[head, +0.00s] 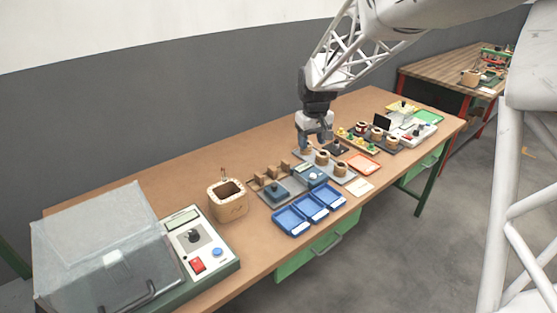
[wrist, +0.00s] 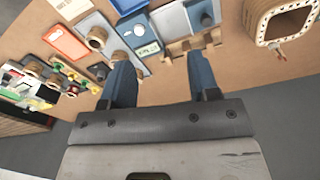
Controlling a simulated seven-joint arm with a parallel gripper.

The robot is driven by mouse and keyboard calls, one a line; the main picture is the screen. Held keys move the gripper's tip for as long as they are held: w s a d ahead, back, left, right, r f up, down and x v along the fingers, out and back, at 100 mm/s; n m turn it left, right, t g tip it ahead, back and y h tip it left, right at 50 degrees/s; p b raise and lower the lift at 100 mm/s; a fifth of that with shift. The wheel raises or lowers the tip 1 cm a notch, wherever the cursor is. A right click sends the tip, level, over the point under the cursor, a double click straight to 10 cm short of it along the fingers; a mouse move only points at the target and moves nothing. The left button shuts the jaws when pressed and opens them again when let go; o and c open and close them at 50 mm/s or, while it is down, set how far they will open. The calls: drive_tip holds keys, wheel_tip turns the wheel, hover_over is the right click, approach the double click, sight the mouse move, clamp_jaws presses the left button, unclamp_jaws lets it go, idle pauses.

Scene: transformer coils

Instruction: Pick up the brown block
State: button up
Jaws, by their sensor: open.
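Several small brown wooden blocks (head: 272,172) stand in a row along the back of a dark mat in the head view, left of my gripper. In the wrist view brown blocks (wrist: 179,47) show just beyond and between my finger tips, with the right finger close to them. I cannot tell which one the task means. A larger hollow brown block (head: 228,208) stands further left; it also shows in the wrist view (wrist: 283,22). My gripper (head: 313,142) is open and empty above the back of the table; it also shows in the wrist view (wrist: 160,72).
Blue trays (head: 308,207) line the front edge. Wooden rings (head: 340,169) and a blue-grey device (head: 310,175) stand near my gripper. An orange tray (head: 363,163) lies to the right. A control box (head: 199,245) and grey hood (head: 100,245) fill the left end. Bare tabletop lies behind the blocks.

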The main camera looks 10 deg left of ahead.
drive_tip(key=w+a+f+n, duration=0.2)
drive_tip(key=w+a+f, duration=0.5)
drive_tip(key=w+f, duration=0.1)
drive_tip(key=n, duration=0.1)
hover_over(273, 168)
drive_tip(key=shift+g, duration=0.4)
wheel_tip(273, 168, down, 9)
drive_tip(key=shift+a+r, duration=0.1)
drive_tip(key=shift+r, duration=0.1)
drive_tip(key=shift+f, duration=0.1)
drive_tip(key=shift+f, duration=1.2)
drive_tip(key=shift+f, duration=0.1)
drive_tip(key=shift+f, duration=2.5)
drive_tip(key=c, duration=1)
